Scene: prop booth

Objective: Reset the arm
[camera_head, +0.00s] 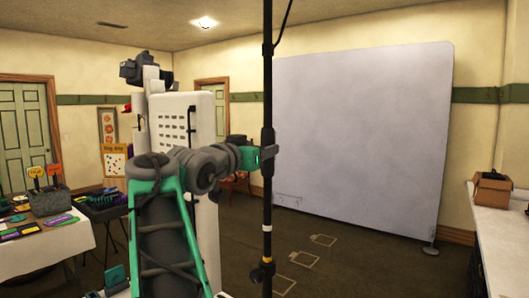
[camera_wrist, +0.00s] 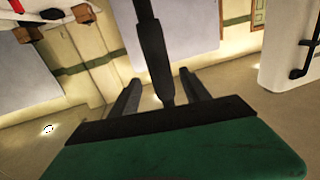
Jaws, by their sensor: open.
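My arm, with green and dark grey links, reaches up and right in the head view to my gripper (camera_head: 268,153). The gripper is beside a tall black pole (camera_head: 267,80) that runs from the top of the picture towards the floor. In the wrist view the two dark fingers of my gripper (camera_wrist: 160,77) stand apart, and the black pole (camera_wrist: 151,45) shows between them. I cannot tell whether a finger touches the pole. The pole's foot is hidden in the head view.
A large pale backdrop panel (camera_head: 362,130) stands behind the pole. A prop table (camera_head: 45,248) is at the left. A white counter (camera_head: 500,222) with a cardboard box (camera_head: 494,190) is at the right. A white cabinet-like unit (camera_head: 183,112) stands behind my arm. Floor (camera_head: 360,268) is open right of the pole.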

